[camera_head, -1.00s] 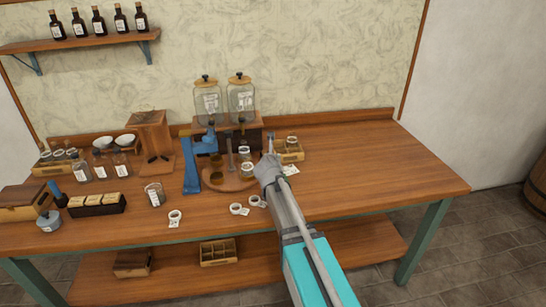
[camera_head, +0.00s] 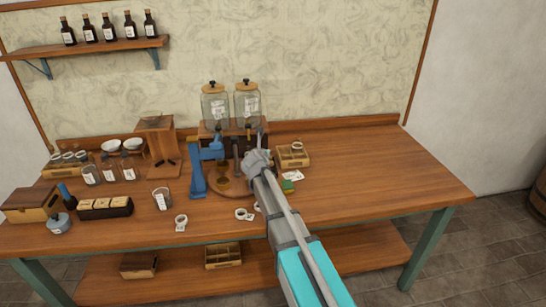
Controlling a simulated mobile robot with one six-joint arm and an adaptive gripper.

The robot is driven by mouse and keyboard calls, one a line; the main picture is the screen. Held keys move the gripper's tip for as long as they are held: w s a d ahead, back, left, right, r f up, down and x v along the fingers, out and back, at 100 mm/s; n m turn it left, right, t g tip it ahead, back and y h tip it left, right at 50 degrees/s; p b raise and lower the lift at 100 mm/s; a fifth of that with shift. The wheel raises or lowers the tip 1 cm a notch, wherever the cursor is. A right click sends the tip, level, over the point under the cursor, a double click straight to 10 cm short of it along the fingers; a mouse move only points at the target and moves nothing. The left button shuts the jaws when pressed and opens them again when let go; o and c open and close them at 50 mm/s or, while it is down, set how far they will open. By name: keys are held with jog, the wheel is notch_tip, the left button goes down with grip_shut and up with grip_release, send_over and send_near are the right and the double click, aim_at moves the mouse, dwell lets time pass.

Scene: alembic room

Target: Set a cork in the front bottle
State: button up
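Several small clear glass bottles with white labels stand at the left of the bench, among them one nearest the left (camera_head: 91,176) and one to its right (camera_head: 128,170). Which of them is the front bottle is not plain. A blue lever press (camera_head: 197,168) stands near the middle of the bench beside a round wooden board (camera_head: 222,182). No cork can be made out for certain. My gripper (camera_head: 259,138) is over the board's right side, seen from behind. My wrist and arm hide its fingers and part of the board, so its opening and any held thing cannot be told.
Two large lidded jars (camera_head: 216,106) stand behind the press. A wooden divided tray (camera_head: 293,158) is right of my gripper. The bench's right side (camera_head: 390,175) is clear.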

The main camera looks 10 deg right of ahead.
jog(key=w+a, duration=0.1)
jog(key=w+a+r+p, duration=0.1)
jog(key=a, duration=0.1)
jog(key=w+a+r, duration=0.1)
jog(key=shift+a, duration=0.15)
jog(key=shift+f, duration=0.3)
jog(key=shift+f+b, duration=2.15)
jog(key=shift+b, duration=0.05)
jog(key=shift+f+b, duration=1)
dwell(2.0)
jog(key=o, duration=0.7)
jog(key=shift+o, duration=0.2)
